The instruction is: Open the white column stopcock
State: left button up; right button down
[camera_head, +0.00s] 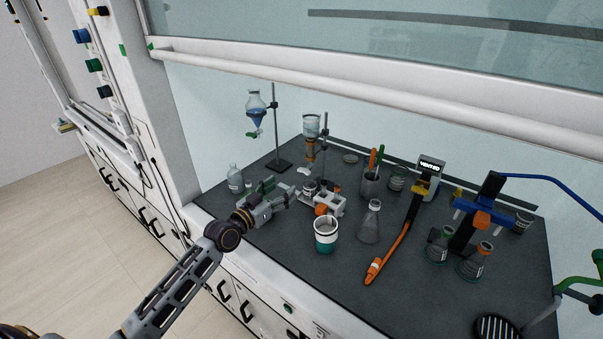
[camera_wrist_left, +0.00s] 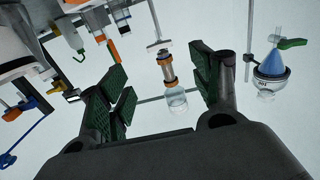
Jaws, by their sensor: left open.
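The glass column (camera_head: 311,147) with an orange-brown filling and a clear reservoir on top stands clamped at the back of the fumehood. Its white stopcock (camera_head: 303,170) shows low on the column. In the left wrist view, which looks upside down, the column (camera_wrist_left: 168,72) appears between my fingers, with the white stopcock (camera_wrist_left: 159,45) near its narrow end. My left gripper (camera_head: 284,194) is open and empty, in front of the column and apart from it. It also shows in the left wrist view (camera_wrist_left: 164,82). My right gripper is out of view.
A separating funnel (camera_head: 256,112) with blue liquid and a green stopcock hangs on a stand behind. A bottle (camera_head: 235,179), a white rack (camera_head: 329,203), a teal-banded beaker (camera_head: 326,240) and a flask (camera_head: 370,222) stand near my gripper. The raised sash (camera_head: 350,72) crosses above.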

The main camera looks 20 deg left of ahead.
aim_at(302, 172)
pick_arm(q)
jog(key=shift+p+x, duration=0.55)
jog(key=shift+x, duration=5.2)
jog(key=shift+f, duration=0.1)
jog(key=shift+c, duration=0.6)
jog(key=c, duration=0.9)
